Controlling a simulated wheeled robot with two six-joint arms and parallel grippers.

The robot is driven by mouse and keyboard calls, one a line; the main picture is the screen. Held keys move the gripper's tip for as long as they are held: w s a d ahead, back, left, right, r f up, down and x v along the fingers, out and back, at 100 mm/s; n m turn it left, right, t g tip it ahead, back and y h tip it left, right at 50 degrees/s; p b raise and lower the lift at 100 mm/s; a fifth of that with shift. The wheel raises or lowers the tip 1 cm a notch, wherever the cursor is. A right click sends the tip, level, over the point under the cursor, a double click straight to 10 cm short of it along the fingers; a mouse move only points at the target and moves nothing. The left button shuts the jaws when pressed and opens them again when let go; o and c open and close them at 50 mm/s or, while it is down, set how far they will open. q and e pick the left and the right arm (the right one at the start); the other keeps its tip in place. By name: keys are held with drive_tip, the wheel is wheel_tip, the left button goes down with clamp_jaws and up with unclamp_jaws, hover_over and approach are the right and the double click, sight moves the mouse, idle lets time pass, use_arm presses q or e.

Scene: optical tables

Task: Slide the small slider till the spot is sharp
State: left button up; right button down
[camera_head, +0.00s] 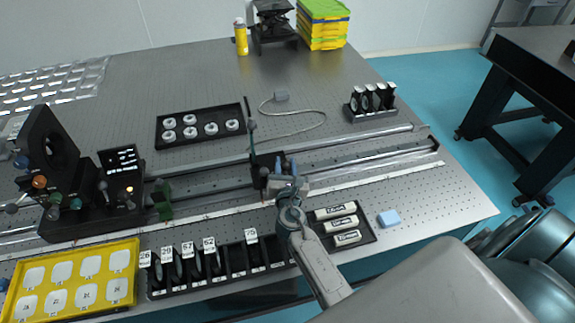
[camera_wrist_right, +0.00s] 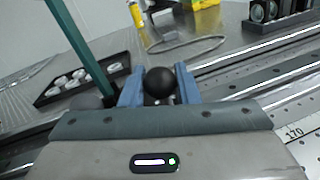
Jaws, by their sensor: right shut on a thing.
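The small slider (camera_head: 264,164) sits on the metal rail in the middle of the table, with a thin green post rising from it. My right gripper (camera_head: 285,171) is at the slider from the front. In the right wrist view its blue fingers (camera_wrist_right: 160,87) are shut on a round black knob (camera_wrist_right: 159,84). The green post (camera_wrist_right: 82,45) stands just left of the fingers there. A small dark screen (camera_head: 122,161) with white marks stands at the rail's left end. The light spot is too small to judge. My left gripper is not in view.
A black tray of white rings (camera_head: 200,126) lies behind the rail. The rail (camera_head: 370,157) right of the slider is clear.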

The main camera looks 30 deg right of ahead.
drive_tip(key=c, duration=1.3)
unclamp_jaws()
drive_tip(key=shift+o, duration=0.8)
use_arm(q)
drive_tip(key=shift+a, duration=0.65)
use_arm(e)
drive_tip(key=shift+s, duration=0.1)
drive_tip(key=shift+s+a+f, duration=0.1)
drive_tip(key=shift+s+a, duration=0.05)
drive_tip(key=shift+s, duration=0.1)
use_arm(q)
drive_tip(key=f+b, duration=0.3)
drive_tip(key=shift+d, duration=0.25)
use_arm(e)
drive_tip(key=v, duration=1)
